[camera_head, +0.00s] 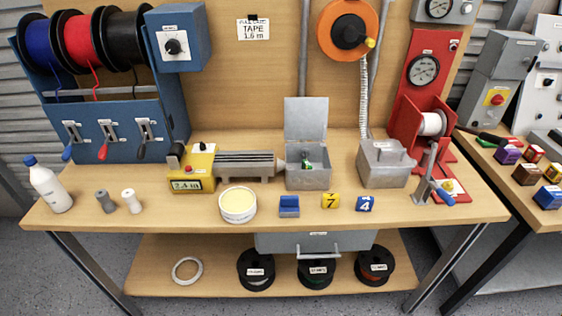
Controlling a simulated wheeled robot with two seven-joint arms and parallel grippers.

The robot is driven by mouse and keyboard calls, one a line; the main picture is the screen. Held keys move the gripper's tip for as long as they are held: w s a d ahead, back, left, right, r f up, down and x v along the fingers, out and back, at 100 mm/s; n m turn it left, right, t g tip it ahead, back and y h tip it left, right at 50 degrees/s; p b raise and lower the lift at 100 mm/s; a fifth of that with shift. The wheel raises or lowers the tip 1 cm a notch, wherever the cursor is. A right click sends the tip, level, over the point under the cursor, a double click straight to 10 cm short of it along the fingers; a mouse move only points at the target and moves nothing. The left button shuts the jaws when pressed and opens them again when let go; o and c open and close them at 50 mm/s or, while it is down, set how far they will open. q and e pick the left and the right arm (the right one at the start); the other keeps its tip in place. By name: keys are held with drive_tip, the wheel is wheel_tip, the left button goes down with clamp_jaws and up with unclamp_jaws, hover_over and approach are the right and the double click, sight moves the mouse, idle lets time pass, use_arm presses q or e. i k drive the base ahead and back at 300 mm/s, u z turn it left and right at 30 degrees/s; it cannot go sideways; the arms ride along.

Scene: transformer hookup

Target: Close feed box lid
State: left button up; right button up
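A small grey metal box (308,180) stands at the middle of the workbench, and I take it as the feed box. Its lid (305,118) stands upright at the back edge, so the box is open. Something small and green (305,163) shows inside it; the rest of the inside is too small to make out. Neither of my grippers is in view.
Left of the box sits a yellow device (192,170) with a grey ribbed part. A second grey box (387,163) stands to the right. In front are a cream-topped tub (238,204), a blue block (289,206) and number cubes (330,201). A red reel stand (432,122) is farther right.

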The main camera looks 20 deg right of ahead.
sight(306, 118)
drive_tip(key=z, duration=0.35)
drive_tip(key=i, duration=0.85)
drive_tip(key=z, duration=0.85)
